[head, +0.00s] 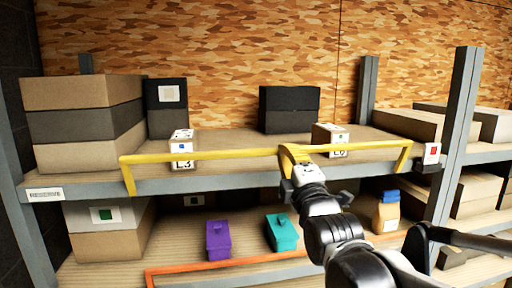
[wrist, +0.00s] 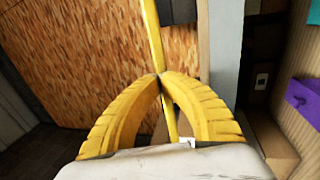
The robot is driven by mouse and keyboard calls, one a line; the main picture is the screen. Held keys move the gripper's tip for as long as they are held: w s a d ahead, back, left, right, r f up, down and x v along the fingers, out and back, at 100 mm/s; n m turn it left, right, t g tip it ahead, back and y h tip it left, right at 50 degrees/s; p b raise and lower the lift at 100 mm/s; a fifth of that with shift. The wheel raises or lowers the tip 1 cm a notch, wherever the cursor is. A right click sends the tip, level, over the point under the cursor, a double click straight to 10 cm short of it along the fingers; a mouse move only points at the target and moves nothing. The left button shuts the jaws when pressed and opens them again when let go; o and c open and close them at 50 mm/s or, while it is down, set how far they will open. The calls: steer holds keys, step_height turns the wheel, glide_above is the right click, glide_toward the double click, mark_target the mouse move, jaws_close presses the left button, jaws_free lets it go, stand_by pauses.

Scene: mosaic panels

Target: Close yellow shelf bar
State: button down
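The yellow shelf bar (head: 225,154) runs across the front of the upper shelf in the head view, with a short bent arm at each end reaching the shelf edge. In the wrist view the yellow bar (wrist: 152,32) runs from the top edge down between the fingers. My gripper (head: 291,152) is at the bar, right of its middle. The yellow fingers of my gripper (wrist: 160,77) come together at the tips on the bar and look shut on it. The exact contact is partly hidden by the fingers.
Small white-labelled boxes (head: 183,150) and (head: 330,139) stand behind the bar. Stacked boxes (head: 82,124) are at the left. Below are a purple bin (head: 218,241), a teal bin (head: 281,233) and an orange bar (head: 215,264). A grey post (head: 458,130) stands at the right.

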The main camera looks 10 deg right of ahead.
steer(key=shift+x, duration=1.15)
steer(key=shift+w, duration=0.1)
